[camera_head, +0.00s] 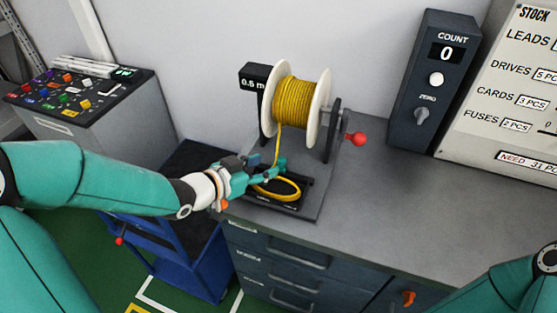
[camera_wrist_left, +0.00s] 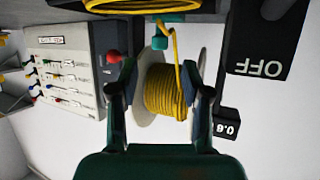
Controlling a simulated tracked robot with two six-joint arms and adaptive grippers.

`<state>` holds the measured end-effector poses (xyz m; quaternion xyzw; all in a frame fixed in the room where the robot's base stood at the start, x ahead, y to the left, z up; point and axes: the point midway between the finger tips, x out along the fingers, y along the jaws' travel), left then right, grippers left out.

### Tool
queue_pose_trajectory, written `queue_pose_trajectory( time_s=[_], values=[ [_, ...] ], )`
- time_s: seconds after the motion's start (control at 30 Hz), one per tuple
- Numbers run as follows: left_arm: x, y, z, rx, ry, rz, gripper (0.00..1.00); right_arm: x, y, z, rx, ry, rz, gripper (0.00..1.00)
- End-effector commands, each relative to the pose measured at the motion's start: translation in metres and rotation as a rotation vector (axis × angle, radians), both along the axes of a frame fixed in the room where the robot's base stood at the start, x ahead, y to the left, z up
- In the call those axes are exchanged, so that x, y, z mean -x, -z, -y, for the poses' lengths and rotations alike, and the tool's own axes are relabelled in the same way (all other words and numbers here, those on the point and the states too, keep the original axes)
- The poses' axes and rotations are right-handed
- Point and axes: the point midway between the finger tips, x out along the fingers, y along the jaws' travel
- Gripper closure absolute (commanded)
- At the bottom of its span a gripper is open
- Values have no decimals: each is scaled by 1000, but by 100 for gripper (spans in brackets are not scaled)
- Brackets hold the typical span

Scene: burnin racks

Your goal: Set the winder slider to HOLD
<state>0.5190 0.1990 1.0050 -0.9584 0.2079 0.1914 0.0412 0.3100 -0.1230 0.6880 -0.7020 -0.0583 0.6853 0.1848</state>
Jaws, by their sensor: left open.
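The winder holds a white-flanged spool of yellow cable (camera_head: 296,98), with a red crank knob (camera_head: 355,139) on its right. The spool also shows in the left wrist view (camera_wrist_left: 165,90), upside down. A yellow cable runs down to a coil (camera_head: 284,191) on the black base (camera_head: 311,207). My left gripper (camera_head: 281,166) is open, low in front of the spool. In the left wrist view its fingers (camera_wrist_left: 163,78) stand apart, with the spool beyond them. A dark block (camera_wrist_left: 265,50) marked OFF is near them. I cannot make out a HOLD mark. My right gripper is out of view.
A dark display (camera_head: 254,81) reading about 0.6 m stands left of the spool. A COUNT box (camera_head: 433,90) and stock board (camera_head: 510,100) stand at the right. A blue cart (camera_head: 185,255) is below my left arm. The grey bench top (camera_head: 425,205) is clear toward the right.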

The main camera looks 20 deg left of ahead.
Motion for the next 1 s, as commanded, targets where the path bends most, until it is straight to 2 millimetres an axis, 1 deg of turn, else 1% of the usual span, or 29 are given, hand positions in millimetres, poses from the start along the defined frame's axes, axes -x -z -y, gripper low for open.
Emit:
queue_pose_trajectory(
  time_s=[0.03,0.1,0.3,0.5,0.77,0.8,0.87,1.0],
  values=[
    [-9,5,6,1,5,-4,52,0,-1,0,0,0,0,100],
    [-21,9,11,1,4,-2,52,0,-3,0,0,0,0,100],
    [-45,19,22,0,2,0,52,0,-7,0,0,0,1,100],
    [-55,24,26,0,1,0,52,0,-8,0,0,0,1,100],
    [-56,25,26,0,1,0,52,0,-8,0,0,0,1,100],
    [-56,25,26,0,1,0,55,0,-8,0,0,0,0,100],
    [-56,25,26,0,1,0,65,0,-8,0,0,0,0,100],
    [-56,25,26,0,1,0,89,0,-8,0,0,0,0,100]
  ],
)
